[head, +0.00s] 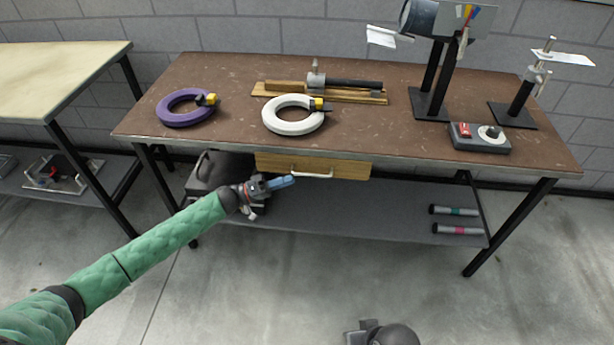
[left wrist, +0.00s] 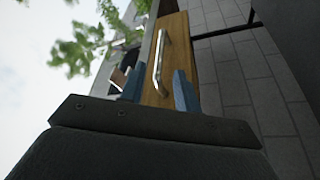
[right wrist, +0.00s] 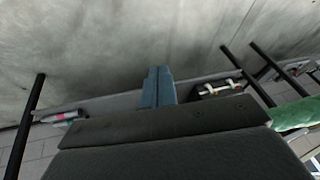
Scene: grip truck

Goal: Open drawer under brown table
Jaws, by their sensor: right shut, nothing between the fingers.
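The brown table (head: 230,85) stands against the wall with a light wooden drawer (head: 345,168) under its front edge. The drawer front looks flush with the table edge. Its metal handle (head: 312,174) is a thin bar on the drawer face. My left gripper (head: 280,183) is in front of the drawer, just left of the handle in the head view. In the left wrist view the handle (left wrist: 158,62) lies ahead, between the two blue fingers (left wrist: 158,92), which are spread apart and empty. My right gripper (right wrist: 158,86) is shut and empty, facing the floor and lower shelf.
A purple ring (head: 170,118), a white ring (head: 285,128), stands and a grey switch box (head: 480,146) sit on the table. The lower shelf (head: 360,218) holds a dark case (head: 205,172) and two tubes (head: 458,229). A pale table (head: 60,75) stands at left. The floor in front is clear.

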